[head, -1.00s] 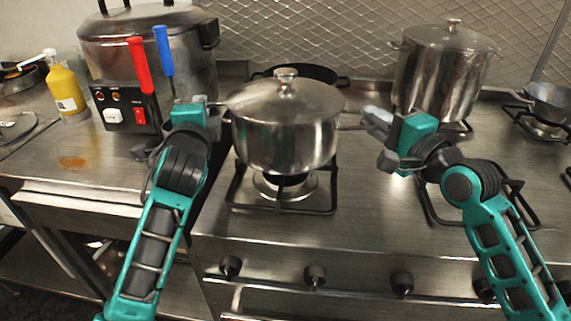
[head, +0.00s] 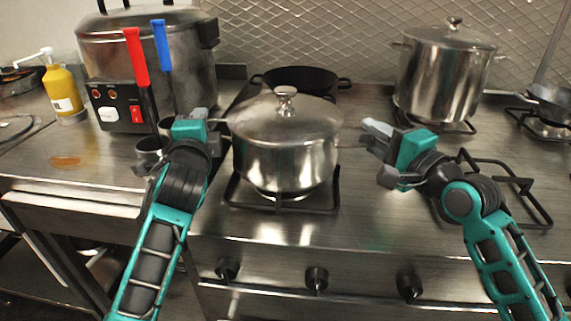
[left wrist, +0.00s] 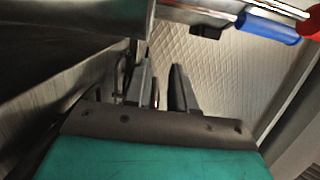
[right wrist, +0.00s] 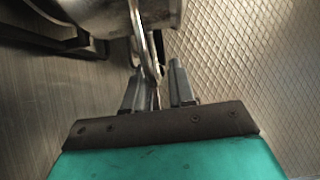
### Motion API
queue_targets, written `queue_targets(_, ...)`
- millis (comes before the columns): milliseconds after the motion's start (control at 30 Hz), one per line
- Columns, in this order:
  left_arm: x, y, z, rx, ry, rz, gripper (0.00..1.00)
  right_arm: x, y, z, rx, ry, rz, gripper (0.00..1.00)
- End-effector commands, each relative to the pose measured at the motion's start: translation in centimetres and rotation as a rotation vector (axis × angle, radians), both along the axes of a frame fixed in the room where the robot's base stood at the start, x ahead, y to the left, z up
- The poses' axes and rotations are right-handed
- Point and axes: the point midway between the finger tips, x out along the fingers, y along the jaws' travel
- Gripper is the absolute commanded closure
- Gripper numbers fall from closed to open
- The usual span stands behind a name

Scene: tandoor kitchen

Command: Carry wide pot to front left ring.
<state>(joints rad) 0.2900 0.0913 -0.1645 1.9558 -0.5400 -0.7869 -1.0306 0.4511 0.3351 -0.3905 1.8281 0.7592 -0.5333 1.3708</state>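The wide pot (head: 285,160) is steel with a domed lid and a round knob. It is upright over the front left ring (head: 280,205) and its base looks down at the grate; the exact contact is hidden. My left gripper (head: 208,128) is at its left handle, its fingers close together around the handle. My right gripper (head: 372,137) is at the right handle. In the right wrist view, the handle (right wrist: 154,60) passes between the nearly closed fingers (right wrist: 160,90). The left wrist view shows the left fingers (left wrist: 163,88) nearly closed, with the grip partly hidden.
A black pan (head: 300,80) stands behind the pot. A tall lidded pot (head: 440,85) is on the back ring to the right. The front right ring (head: 500,190) is empty. A large cooker (head: 140,60) with red and blue handles and a yellow bottle (head: 62,92) stand left.

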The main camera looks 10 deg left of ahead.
Motion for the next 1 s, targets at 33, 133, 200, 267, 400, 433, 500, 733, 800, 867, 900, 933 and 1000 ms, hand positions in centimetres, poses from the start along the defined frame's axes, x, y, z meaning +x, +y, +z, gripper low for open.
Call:
queue_targets(33, 0.0, 0.0, 0.1, 0.0, -0.001, 0.0, 0.71, 0.0, 0.0, 0.1, 0.001, -0.001, 0.0, 0.71)
queue_targets(133, 0.0, 0.0, 0.1, 0.0, -0.001, 0.0, 0.62, 0.0, 0.0, 0.1, 0.001, -0.001, 0.0, 0.61)
queue_targets(200, 0.0, 0.0, 0.1, 0.0, -0.001, 0.0, 0.62, 0.0, 0.0, 0.1, 0.0, 0.0, 0.0, 0.61)
queue_targets(267, 0.0, 0.0, 0.1, 0.0, -0.001, 0.0, 0.62, 0.0, 0.0, 0.1, 0.0, 0.0, 0.0, 0.61)
queue_targets(400, -0.2, 0.0, 0.1, 0.0, -0.001, 0.0, 0.62, 0.0, 0.0, 0.1, 0.0, 0.0, 0.0, 0.61)
queue_targets(433, -0.3, -0.1, 0.1, 0.0, -0.001, 0.0, 0.62, 0.0, 0.0, 0.1, 0.0, 0.0, 0.0, 0.61)
queue_targets(500, -0.9, -0.3, 0.0, 0.001, -0.001, -0.001, 0.62, 0.0, 0.0, 0.1, 0.0, 0.0, 0.0, 0.61)
queue_targets(733, -5.0, -1.3, 0.0, 0.0, 0.001, -0.002, 0.62, 0.0, 0.0, 0.0, 0.0, 0.0, 0.0, 0.61)
queue_targets(800, -6.4, -1.6, 0.0, -0.001, 0.001, -0.002, 0.62, 0.0, 0.0, 0.0, 0.0, 0.0, 0.0, 0.61)
queue_targets(867, -7.7, -2.0, 0.0, -0.001, 0.001, -0.002, 0.62, 0.0, 0.0, 0.0, 0.0, 0.0, 0.0, 0.61)
queue_targets(900, -8.4, -2.1, 0.0, 0.0, 0.001, -0.001, 0.62, 0.0, 0.0, 0.0, 0.0, 0.0, 0.0, 0.61)
queue_targets(933, -9.0, -2.2, 0.0, -0.001, 0.001, -0.001, 0.62, 0.0, 0.0, 0.0, 0.0, 0.0, 0.0, 0.61)
queue_targets(1000, -10.0, -2.5, 0.0, 0.0, 0.001, -0.001, 0.62, 0.0, 0.0, 0.0, 0.0, 0.0, 0.0, 0.61)
